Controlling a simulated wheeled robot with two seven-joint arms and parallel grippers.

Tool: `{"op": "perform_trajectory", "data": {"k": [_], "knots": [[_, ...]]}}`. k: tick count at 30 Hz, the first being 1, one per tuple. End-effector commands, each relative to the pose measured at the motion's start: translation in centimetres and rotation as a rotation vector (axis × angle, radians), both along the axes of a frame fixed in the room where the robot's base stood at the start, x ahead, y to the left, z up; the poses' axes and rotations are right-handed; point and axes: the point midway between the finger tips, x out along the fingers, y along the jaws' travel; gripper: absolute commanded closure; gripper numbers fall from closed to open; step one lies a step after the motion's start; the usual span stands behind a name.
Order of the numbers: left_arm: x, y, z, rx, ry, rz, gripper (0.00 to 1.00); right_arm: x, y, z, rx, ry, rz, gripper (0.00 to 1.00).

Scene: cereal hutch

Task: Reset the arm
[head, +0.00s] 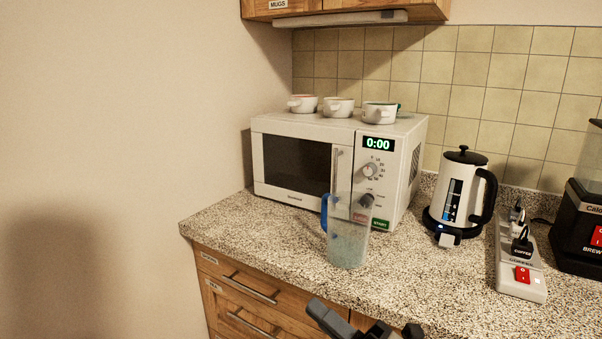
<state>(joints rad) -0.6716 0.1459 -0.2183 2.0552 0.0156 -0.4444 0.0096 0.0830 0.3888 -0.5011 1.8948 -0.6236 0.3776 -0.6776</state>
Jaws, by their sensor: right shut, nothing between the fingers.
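My right gripper (324,315) shows at the bottom edge of the head view, in front of the counter's front edge. It is shut and empty, and it touches nothing that I can see. Most of its arm is cut off by the frame. My left gripper is not in view. The nearest object to the right gripper is a clear pitcher (347,243) with a blue handle, standing upright on the counter.
A kettle (461,190), a power strip (521,268) and a dark coffee maker (580,225) stand to the right. Wooden drawers (250,285) are below.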

Motion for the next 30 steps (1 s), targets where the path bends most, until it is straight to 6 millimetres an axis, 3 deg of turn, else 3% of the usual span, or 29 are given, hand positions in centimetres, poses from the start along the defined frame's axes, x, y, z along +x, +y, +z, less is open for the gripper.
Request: {"op": "perform_trajectory", "data": {"k": [3,6,9,12,15,18,30], "knots": [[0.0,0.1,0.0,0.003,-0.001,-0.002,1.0,-0.4,-4.2,-7.2,0.359,0.574,-0.165,1.0],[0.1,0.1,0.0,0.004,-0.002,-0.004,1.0,-2.8,-7.3,-13.7,0.629,0.976,-0.305,1.0],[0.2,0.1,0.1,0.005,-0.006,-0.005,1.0,-6.3,-9.3,-19.1,0.847,1.279,-0.429,1.0],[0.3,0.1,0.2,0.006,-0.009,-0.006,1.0,-9.8,-10.4,-22.8,1.011,1.491,-0.532,1.0],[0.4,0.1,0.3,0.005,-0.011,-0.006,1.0,-12.4,-11.0,-24.9,1.118,1.62,-0.603,1.0],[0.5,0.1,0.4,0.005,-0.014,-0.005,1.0,-13.7,-11.2,-25.8,1.17,1.68,-0.638,1.0],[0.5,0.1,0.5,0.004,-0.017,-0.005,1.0,-14.0,-11.2,-26.1,1.179,1.694,-0.646,1.0]]}}
